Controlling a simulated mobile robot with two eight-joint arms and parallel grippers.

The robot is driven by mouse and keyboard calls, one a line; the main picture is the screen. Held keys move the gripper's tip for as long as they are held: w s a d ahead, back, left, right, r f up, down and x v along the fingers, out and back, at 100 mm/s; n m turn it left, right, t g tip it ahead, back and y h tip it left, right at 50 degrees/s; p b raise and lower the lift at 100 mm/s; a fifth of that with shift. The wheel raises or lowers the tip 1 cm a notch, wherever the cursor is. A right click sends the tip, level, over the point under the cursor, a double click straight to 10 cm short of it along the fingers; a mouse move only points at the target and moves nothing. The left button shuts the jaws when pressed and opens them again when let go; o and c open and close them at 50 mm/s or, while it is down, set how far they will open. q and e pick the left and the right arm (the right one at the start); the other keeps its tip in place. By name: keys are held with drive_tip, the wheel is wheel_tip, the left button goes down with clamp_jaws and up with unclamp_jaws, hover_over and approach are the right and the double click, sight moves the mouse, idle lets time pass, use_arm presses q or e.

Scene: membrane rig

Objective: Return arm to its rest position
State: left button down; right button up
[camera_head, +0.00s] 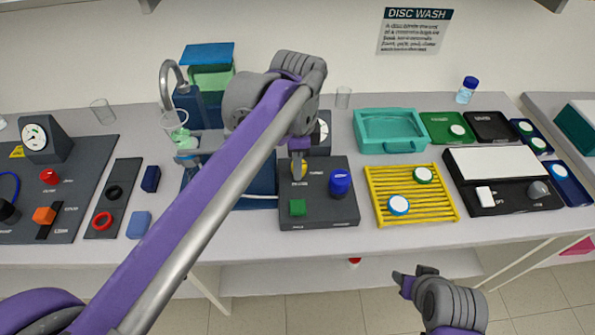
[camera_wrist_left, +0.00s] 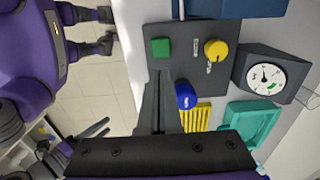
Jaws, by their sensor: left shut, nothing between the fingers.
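My left arm reaches across the head view from the lower left. Its gripper (camera_head: 298,158) points down over the dark control panel (camera_head: 325,215), just in front of the yellow knob. The fingers are shut and empty; they also show in the left wrist view (camera_wrist_left: 158,108). The panel carries a green square button (camera_head: 297,207), a yellow knob (camera_wrist_left: 215,50) and a blue knob (camera_head: 339,181). My right gripper (camera_head: 402,281) is low in front of the table, away from everything on it; its finger gap is unclear.
A yellow rack (camera_head: 410,213) with two white discs stands right of the panel. A teal tray (camera_head: 390,130) lies behind it. A gauge (camera_wrist_left: 270,76) stands behind the panel, partly hidden in the head view. A beaker (camera_head: 174,128) on a stand is left of my left wrist.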

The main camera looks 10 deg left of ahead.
idle(0.4)
use_arm(q)
drive_tip(key=s+a+f+n+t, duration=0.3)
drive_tip(key=s+a+f+n, duration=0.1)
drive_tip(key=s+f+n, duration=0.2)
drive_tip(key=s+a+f+n+t, duration=0.2)
drive_tip(key=s+a+f+n, duration=0.1)
drive_tip(key=s+f+n, duration=0.4)
drive_tip(key=shift+s+a+f+n+t, duration=0.2)
drive_tip(key=shift+a+f+n+t, duration=0.3)
drive_tip(key=shift+n, duration=0.4)
